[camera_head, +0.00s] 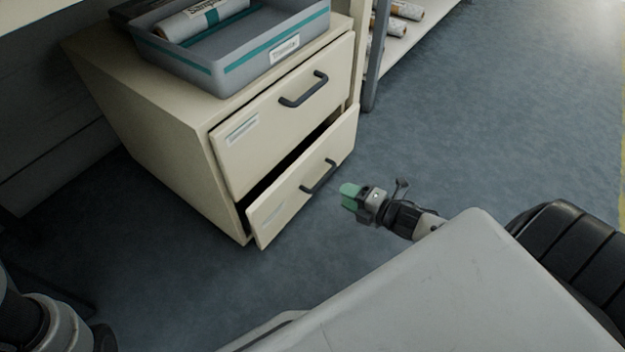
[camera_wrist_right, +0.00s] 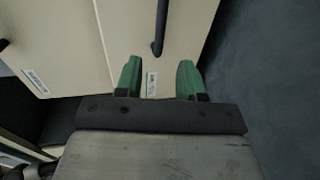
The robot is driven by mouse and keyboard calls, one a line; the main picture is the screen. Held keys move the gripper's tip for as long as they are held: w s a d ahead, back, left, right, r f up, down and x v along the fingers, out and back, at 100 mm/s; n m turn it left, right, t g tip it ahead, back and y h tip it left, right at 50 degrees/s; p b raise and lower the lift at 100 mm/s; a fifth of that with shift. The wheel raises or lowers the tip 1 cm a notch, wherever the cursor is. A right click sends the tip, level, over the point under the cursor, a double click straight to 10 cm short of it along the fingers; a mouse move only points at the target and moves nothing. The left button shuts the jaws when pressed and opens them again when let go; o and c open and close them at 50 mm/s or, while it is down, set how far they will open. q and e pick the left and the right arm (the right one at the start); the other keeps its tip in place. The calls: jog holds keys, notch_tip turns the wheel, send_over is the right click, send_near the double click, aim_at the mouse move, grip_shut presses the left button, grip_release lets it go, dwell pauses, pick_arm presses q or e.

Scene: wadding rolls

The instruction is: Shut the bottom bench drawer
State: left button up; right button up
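The bottom bench drawer (camera_head: 306,180) is the lower of two cream drawers and stands partly open, with a dark gap above its front. It has a dark bar handle (camera_head: 319,176). My right gripper (camera_head: 350,196) has green fingertips and is low in front of the drawer, to the right of the handle and apart from it in the head view. In the right wrist view its fingers (camera_wrist_right: 158,80) are spread and empty, with the drawer front (camera_wrist_right: 180,35), its small label and handle (camera_wrist_right: 160,28) beyond them. My left gripper is out of view.
The upper drawer (camera_head: 285,120) also has a dark handle and looks slightly out from the cabinet (camera_head: 150,115). A grey tray (camera_head: 225,75) holding a roll stands on top. A rack with rolls (camera_head: 405,12) is behind. The blue-grey floor (camera_head: 480,100) to the right is clear.

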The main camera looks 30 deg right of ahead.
aim_at(319, 182)
jog(key=b+x, duration=0.5)
jog(key=x, duration=0.4)
jog(key=shift+w+a+f+b, duration=0.1)
jog(key=shift+w+a+b, duration=0.15)
jog(key=shift+b, duration=0.1)
grip_shut()
